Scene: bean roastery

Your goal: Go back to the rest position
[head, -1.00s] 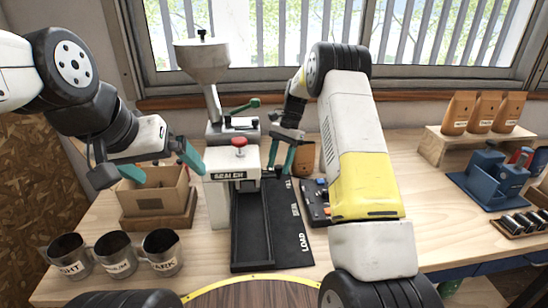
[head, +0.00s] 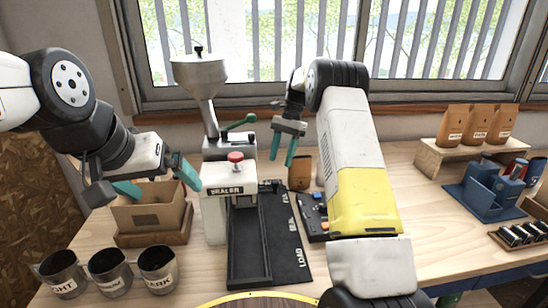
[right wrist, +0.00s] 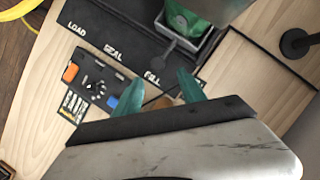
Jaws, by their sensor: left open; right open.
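My left gripper (head: 156,182) is open and empty, with its teal fingers above the cardboard box (head: 150,216) at the left. My right gripper (head: 283,148) is open and empty, raised behind and to the right of the sealer (head: 222,206), with its fingers pointing down. In the right wrist view, the teal fingers of my right gripper (right wrist: 190,86) show apart with nothing held between them. The black mat (right wrist: 120,38) with the LOAD, SEAL and FILL labels and the control panel (right wrist: 95,82) lie below.
Several metal mugs (head: 110,270) stand at the front left. A brown pouch (head: 300,172) stands behind the control panel. At the right, brown pouches (head: 478,124) stand on a wooden riser (head: 440,158), beside a blue fixture (head: 482,198). The hopper (head: 200,75) rises behind the sealer.

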